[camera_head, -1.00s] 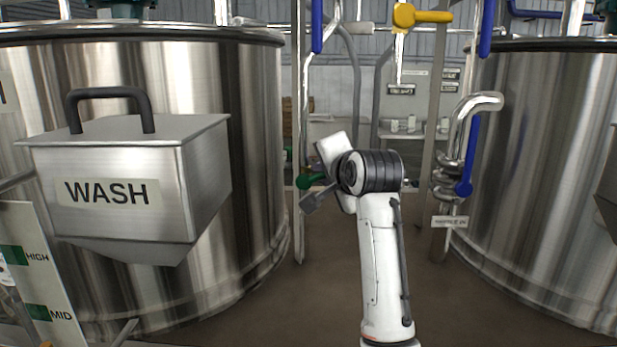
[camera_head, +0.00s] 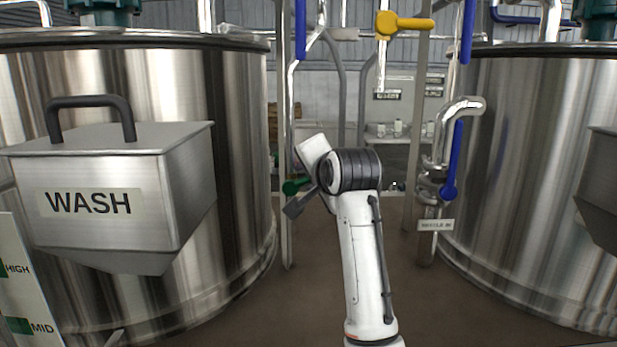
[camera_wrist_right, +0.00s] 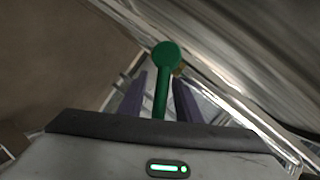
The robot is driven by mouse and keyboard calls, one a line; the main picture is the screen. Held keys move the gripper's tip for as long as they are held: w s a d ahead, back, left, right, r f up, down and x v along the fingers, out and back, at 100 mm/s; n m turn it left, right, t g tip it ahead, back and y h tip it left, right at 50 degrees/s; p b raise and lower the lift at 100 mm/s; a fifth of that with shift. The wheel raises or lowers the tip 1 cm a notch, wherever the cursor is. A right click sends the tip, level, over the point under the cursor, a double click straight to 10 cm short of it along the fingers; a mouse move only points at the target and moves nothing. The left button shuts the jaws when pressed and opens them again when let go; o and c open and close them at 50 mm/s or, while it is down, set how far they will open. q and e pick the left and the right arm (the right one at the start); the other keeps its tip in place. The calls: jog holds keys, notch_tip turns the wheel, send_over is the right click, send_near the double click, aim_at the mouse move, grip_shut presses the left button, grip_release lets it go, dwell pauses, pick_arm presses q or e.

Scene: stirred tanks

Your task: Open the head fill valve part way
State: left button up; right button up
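A green valve lever (camera_head: 295,186) shows just left of my right wrist in the head view, by an upright pipe. No label naming it as head fill is readable. In the right wrist view the green lever (camera_wrist_right: 162,80), with its round end, stands between the two fingers of my right gripper (camera_wrist_right: 160,88). The fingers are apart, with a gap on each side of the lever, so the gripper is open around it. In the head view the right gripper (camera_head: 293,207) is partly hidden behind its own wrist. My left gripper is not in view.
A large steel tank (camera_head: 235,130) with a WASH hopper (camera_head: 185,190) stands at left, another tank (camera_head: 520,160) at right. A yellow lever (camera_head: 408,23) is overhead and a blue lever (camera_head: 453,158) is on the right piping. Open floor lies between the tanks.

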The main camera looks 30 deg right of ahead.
jog(key=b+v, duration=0.1)
jog(key=v, duration=0.9)
